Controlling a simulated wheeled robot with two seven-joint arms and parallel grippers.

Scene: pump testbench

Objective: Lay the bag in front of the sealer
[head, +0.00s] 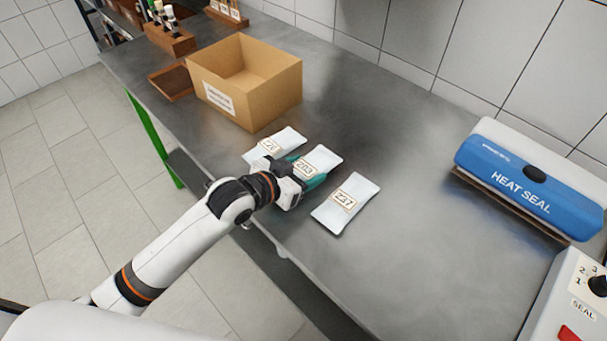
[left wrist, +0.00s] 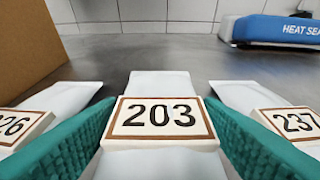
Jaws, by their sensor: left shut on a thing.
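A white bag labelled 203 (head: 318,160) is in the middle of a row of three bags on the steel bench. My left gripper (head: 306,174) is shut on it, with one teal finger on each side of the label; the bag also shows in the left wrist view (left wrist: 160,85). I cannot tell whether it is lifted off the bench. The blue heat sealer (head: 530,180) stands at the right against the wall, apart from the bags. It also shows in the left wrist view (left wrist: 280,29). My right gripper is not in view.
A bag labelled 237 (head: 346,205) lies right of the gripper, and another bag (head: 273,148) lies left of it. An open cardboard box (head: 245,85) stands behind. A seal control box (head: 570,300) is at the lower right. The bench before the sealer (head: 440,225) is clear.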

